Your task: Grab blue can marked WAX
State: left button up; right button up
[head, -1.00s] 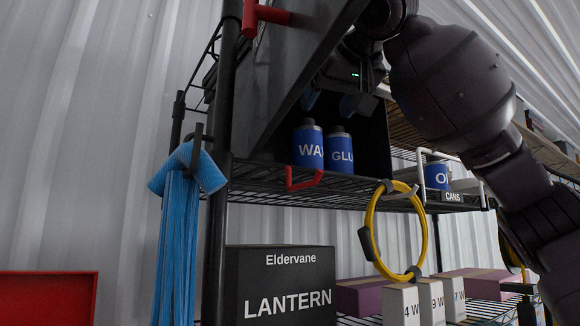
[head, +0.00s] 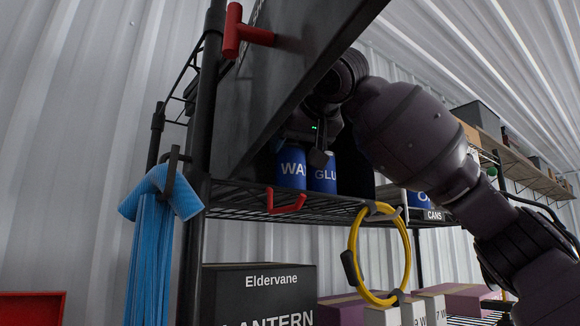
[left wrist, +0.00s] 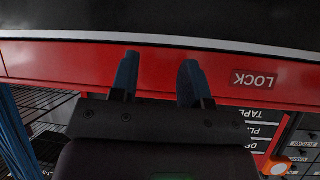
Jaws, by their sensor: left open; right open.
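The blue can marked "WA", its label cut off (head: 291,168), stands upright inside the dark cabinet on the wire shelf. A second blue can marked "GLU" (head: 323,179) stands just to its right. My right gripper (head: 301,149) reaches in from the right, open, at the tops of the two cans. A dark part of it overlaps the GLU can's top; its fingertips are hard to make out, and I cannot tell whether it touches either can. My left gripper (left wrist: 159,82) shows in the left wrist view, open and empty, in front of a red panel marked LOCK (left wrist: 257,79).
The lifted dark cabinet door (head: 285,75) with a red handle (head: 243,36) hangs close above my right gripper. A black LANTERN box (head: 258,297) stands below; blue cloth strips (head: 150,250) hang left.

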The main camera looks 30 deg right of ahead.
jog(key=shift+x, duration=1.2)
jog(key=c, duration=0.7)
jog(key=shift+r, duration=0.1)
